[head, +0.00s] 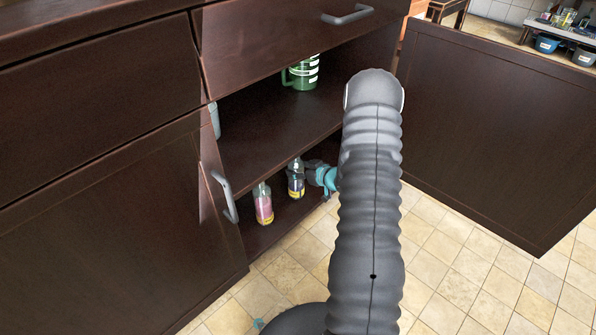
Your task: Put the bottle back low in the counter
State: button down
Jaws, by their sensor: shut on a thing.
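A small clear bottle (296,186) with a dark blue and yellow label is upright at the lower shelf level of the open counter (270,132). My gripper (302,168) reaches in from the right and is shut on this bottle near its upper part. My arm hides much of the gripper. I cannot tell whether the bottle's base touches the lower shelf (255,238). A second bottle (263,206) with a pink and yellow label stands on the lower shelf, left of the held one and apart from it.
The right door (490,130) is swung open. The left door (120,235) has a grey handle (224,196) close to the opening. The tiled floor (450,270) is clear.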

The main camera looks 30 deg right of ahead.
jog(key=shift+f, duration=0.25)
jog(key=shift+f, duration=0.1)
jog(key=shift+c, duration=1.4)
grip_release()
jog(key=shift+r, duration=0.2)
jog(key=p+v, duration=0.1)
jog(key=v, duration=1.1)
jog(key=shift+p, duration=0.35)
jog(key=shift+f, duration=0.1)
